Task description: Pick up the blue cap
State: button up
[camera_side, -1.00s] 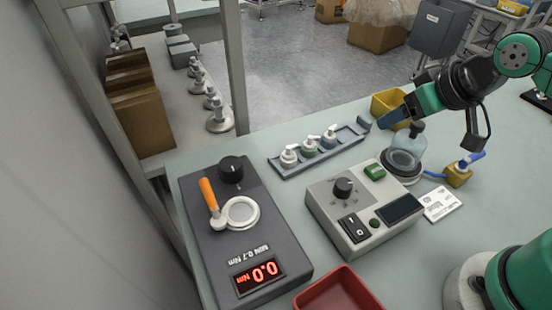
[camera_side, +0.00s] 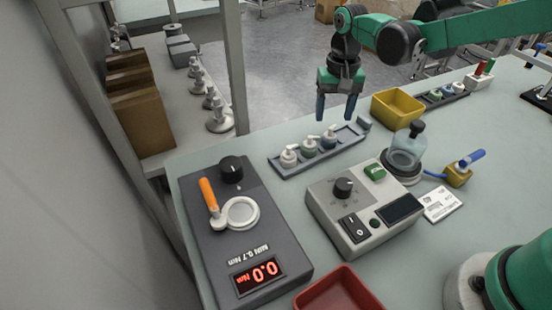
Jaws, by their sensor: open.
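A grey rack (camera_side: 350,147) holds three pump-style caps in a row: one white (camera_side: 289,156), one greenish (camera_side: 309,147) and one bluish (camera_side: 329,139) at the right. The bluish one appears to be the blue cap. My gripper (camera_side: 335,115) points down with its two dark blue fingers apart. It is empty and appears above the bluish cap, at the rack's far side in the picture. The gap between fingertips and cap is hard to judge. A translucent blue bottle (camera_side: 408,145) stands upright on a round dark base right of the rack.
A grey control box (camera_side: 340,222) and a dark torque meter (camera_side: 235,245) stand in front. A yellow bin (camera_side: 398,107) sits right of my gripper, with a second rack (camera_side: 443,99) behind. A red tray (camera_side: 340,292) is at the front edge. A blue-tipped yellow block (camera_side: 458,175) is at right.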

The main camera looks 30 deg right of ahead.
aim_at(331, 128)
jog(key=shift+f, duration=2.7)
jog(key=c, duration=0.6)
jog(key=shift+c, duration=0.2)
